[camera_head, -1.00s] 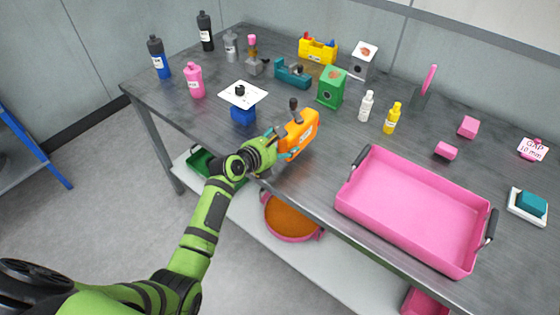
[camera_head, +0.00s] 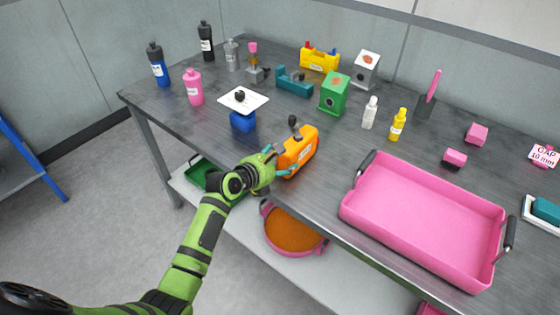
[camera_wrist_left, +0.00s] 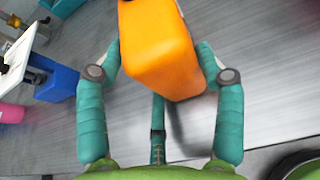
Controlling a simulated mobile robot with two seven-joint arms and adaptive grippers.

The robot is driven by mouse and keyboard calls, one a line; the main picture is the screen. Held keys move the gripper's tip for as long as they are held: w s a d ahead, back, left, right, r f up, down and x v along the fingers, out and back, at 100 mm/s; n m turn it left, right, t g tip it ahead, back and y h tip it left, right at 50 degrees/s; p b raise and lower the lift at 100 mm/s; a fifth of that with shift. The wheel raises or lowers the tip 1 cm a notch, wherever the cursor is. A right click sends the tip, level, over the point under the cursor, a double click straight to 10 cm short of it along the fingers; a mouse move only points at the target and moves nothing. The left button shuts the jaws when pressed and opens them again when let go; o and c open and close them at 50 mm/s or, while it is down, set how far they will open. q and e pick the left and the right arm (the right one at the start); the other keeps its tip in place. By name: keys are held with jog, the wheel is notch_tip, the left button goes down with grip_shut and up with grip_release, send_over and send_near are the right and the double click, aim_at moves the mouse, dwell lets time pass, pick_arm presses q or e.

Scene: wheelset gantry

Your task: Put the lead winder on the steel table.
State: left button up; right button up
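The lead winder, which I take to be the orange boxy case with a pale label and a black knob (camera_head: 299,152), is at the front edge of the steel table (camera_head: 330,170). My left gripper (camera_head: 276,162) reaches it from the front left. In the left wrist view, the teal fingers (camera_wrist_left: 160,60) stand on either side of the orange case (camera_wrist_left: 158,50) and appear closed against it. The case is upright or slightly tilted. I cannot tell whether its bottom touches the tabletop. My right gripper is not in view.
A pink tray (camera_head: 425,220) with black handles stands to the right. A blue block with a white plate (camera_head: 242,121) stands to the left. Bottles, a green box (camera_head: 334,95) and a teal holder (camera_head: 294,81) stand behind. Bare tabletop lies between the orange case and the pink tray.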

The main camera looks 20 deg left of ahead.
pick_arm(q)
jog(key=o, duration=0.4)
jog(key=v, duration=1.2)
jog(key=s+f+m+g+y, duration=0.15)
jog(key=s+f+m, duration=0.25)
jog(key=f, duration=0.6)
jog(key=s+f+m+g+y, duration=0.1)
jog(key=s+f+m+g, duration=0.3)
jog(key=f, duration=0.6)
jog(key=s+f+m+y, duration=0.1)
jog(key=s+f+m, duration=0.3)
jog(key=f, duration=0.6)
jog(key=s+f+m+g, duration=0.2)
jog(key=s+f+m, duration=0.4)
jog(key=s, duration=0.4)
jog(key=s+f+m+g, duration=0.2)
jog(key=s+f+m, duration=0.4)
jog(key=s+m, duration=0.3)
jog(key=s+f+m+g+y, duration=0.1)
jog(key=s+f+m, duration=0.5)
jog(key=s, duration=0.7)
jog(key=shift+d+f+m+g, duration=0.3)
jog(key=shift+m+g, duration=0.35)
jog(key=shift+m, duration=0.15)
